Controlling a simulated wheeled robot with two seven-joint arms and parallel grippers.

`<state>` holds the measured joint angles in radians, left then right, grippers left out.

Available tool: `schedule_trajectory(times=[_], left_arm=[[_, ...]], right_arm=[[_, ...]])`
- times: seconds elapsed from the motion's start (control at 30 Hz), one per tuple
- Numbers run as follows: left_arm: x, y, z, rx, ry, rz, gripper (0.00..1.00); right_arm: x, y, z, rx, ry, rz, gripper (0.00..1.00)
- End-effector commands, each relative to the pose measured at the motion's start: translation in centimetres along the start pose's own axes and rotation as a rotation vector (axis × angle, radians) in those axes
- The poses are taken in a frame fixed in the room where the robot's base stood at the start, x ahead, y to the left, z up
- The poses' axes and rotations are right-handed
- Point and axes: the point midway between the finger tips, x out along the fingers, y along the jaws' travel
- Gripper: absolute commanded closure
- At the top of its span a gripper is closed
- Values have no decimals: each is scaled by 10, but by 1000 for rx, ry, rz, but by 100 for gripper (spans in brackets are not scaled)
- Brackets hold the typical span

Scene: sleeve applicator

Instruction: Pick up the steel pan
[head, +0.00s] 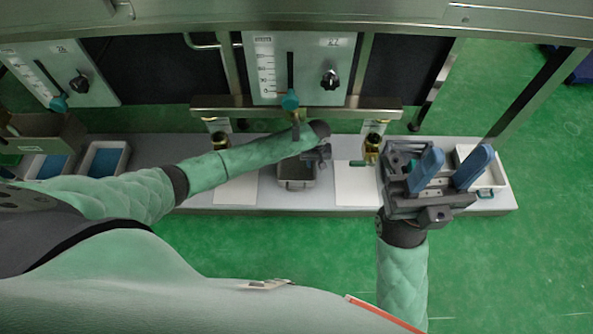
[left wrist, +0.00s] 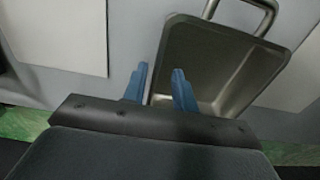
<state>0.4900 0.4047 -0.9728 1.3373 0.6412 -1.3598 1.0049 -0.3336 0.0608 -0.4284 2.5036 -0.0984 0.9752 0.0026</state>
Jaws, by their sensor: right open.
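The steel pan (head: 297,184) is a small grey metal pan on the long bench, below the middle panel. In the left wrist view the pan (left wrist: 208,52) appears tilted in the picture, with a loop handle at its far end. My left gripper (head: 320,152) is over the pan in the head view, and its fingers are hidden there. In the left wrist view my left gripper (left wrist: 160,70) is open, with one blue finger just outside the pan's left wall and the other over its inside. I cannot tell whether they touch it. My right gripper (head: 458,157) is open and empty.
White sheets (head: 357,184) lie on the bench on both sides of the pan. A white tray (head: 497,170) stands at the right end, partly behind my right gripper. A panel with a teal-tipped lever (head: 290,101) hangs above. Blue-filled bins (head: 104,160) stand at the left.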

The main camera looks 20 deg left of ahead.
Motion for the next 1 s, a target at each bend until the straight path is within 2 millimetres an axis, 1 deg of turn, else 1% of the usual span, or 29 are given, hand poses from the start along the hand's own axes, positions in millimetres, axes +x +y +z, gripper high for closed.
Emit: schedule_trajectory(times=[0.03,0.2,0.3,0.4,0.6,0.73,0.77,1.0], left_arm=[[7,0,-1,0,-1,-1,72],[30,4,-9,0,1,-2,72],[42,4,-7,1,0,-2,72],[47,4,-7,1,0,-1,72],[46,4,-7,1,0,0,72],[46,4,-7,1,0,0,97],[46,4,-7,1,0,0,100],[46,4,-8,1,1,0,100]], right_arm=[[-4,0,0,5,2,2,57],[-10,-2,2,28,10,13,57],[-10,-3,3,41,16,18,57],[-10,-5,4,49,18,21,57],[-9,-5,3,51,18,22,57],[-9,-5,3,49,17,21,57],[-9,-5,3,49,17,21,57],[-9,-4,4,47,16,21,57]])
